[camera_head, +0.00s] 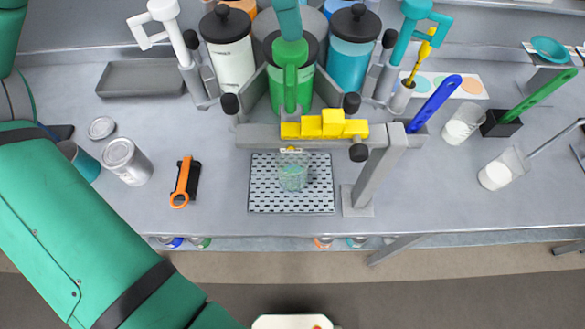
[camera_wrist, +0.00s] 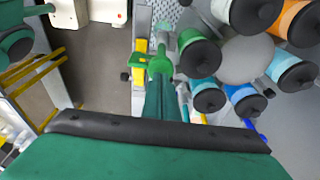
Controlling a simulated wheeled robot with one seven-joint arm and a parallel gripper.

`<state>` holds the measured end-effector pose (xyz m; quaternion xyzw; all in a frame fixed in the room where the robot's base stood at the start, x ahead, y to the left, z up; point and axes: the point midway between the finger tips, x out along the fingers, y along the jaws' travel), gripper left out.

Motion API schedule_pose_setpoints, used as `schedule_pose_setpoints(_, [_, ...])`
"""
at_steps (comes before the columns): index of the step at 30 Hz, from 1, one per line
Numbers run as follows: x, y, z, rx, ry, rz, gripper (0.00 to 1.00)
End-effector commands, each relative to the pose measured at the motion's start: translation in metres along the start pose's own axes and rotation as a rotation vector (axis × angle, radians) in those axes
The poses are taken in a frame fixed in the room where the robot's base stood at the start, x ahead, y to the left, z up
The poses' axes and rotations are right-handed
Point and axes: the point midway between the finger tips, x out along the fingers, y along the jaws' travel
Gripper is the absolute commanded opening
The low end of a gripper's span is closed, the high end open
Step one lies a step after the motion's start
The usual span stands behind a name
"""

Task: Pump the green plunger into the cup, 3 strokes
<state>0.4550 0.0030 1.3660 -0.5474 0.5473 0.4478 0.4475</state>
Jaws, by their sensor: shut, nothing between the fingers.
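In the wrist view the shut fingers (camera_wrist: 164,82) end at the green plunger head (camera_wrist: 160,64). The clear cup (camera_head: 292,178) stands upright on a perforated drip tray (camera_head: 265,200), in front of and below the spout. Its contents are hard to make out.
A grey bar (camera_head: 260,138) with yellow blocks (camera_head: 325,125) runs in front of the canister.

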Motion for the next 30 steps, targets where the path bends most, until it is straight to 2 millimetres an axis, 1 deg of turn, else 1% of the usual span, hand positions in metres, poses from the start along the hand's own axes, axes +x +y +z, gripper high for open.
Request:
schedule_pose_setpoints(8, [0.003,0.000,0.001,0.001,0.000,0.000,0.00])
schedule_pose_setpoints(30, [0.029,0.000,0.006,0.000,0.000,0.001,0.00])
